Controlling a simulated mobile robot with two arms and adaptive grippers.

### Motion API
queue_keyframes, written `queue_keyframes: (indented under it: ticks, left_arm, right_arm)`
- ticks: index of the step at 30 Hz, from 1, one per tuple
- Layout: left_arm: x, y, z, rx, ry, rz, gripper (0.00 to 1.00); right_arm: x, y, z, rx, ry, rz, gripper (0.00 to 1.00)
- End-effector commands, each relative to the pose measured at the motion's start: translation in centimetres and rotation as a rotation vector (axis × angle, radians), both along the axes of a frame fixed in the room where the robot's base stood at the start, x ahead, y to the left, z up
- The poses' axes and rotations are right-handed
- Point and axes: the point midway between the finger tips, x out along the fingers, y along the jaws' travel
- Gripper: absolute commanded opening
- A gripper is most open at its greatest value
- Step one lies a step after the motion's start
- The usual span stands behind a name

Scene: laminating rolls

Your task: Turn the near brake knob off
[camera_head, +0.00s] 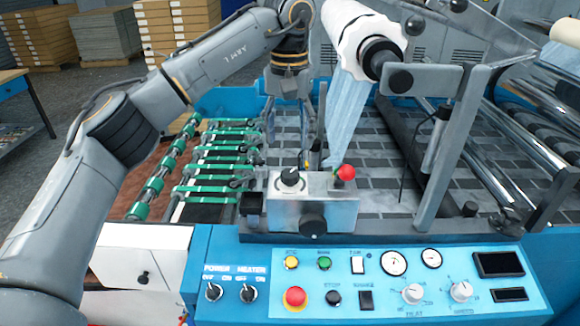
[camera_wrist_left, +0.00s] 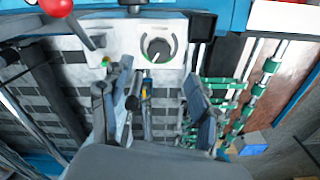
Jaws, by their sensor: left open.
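A small black brake knob (camera_head: 291,178) sits on a white dial on top of the grey metal box in the middle of the machine. It also shows in the left wrist view (camera_wrist_left: 158,47), with a dark and green ring around it and a light pointer mark. I cannot read its setting. My left gripper (camera_head: 292,142) hangs behind and above the box, fingers apart and empty. In the left wrist view the gripper (camera_wrist_left: 160,85) has its two fingers spread, with the knob beyond the gap between them, apart from both. My right gripper is not in view.
A red-ball lever (camera_head: 346,173) stands close right of the knob. A black round knob (camera_head: 312,224) is on the box front. The blue control panel (camera_head: 380,262) lies in front, with switches, gauges and a red button. A film roll (camera_head: 362,38) overhangs behind.

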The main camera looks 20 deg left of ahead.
Motion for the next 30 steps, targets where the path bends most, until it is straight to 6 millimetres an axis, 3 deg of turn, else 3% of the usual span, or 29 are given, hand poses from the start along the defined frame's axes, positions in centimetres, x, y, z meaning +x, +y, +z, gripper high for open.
queue_keyframes:
  ticks: [5, 12, 16, 25, 30]
  left_arm:
    - [-0.1, 0.0, -3.8, 0.0, 0.004, 0.0, 0.62]
    - [0.0, 0.0, -7.4, -0.001, 0.001, 0.001, 0.62]
    - [0.0, 0.0, -8.3, -0.001, 0.001, 0.0, 0.62]
    - [0.0, 0.0, -8.6, -0.002, -0.001, 0.001, 0.62]
    - [0.0, 0.0, -8.5, -0.002, -0.001, 0.001, 0.29]
  right_arm:
    - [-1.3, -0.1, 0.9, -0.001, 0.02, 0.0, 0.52]
    - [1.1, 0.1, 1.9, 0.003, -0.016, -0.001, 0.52]
    - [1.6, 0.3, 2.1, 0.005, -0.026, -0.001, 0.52]
    - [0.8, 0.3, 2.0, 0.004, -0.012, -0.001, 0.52]
    - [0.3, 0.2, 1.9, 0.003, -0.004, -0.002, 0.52]
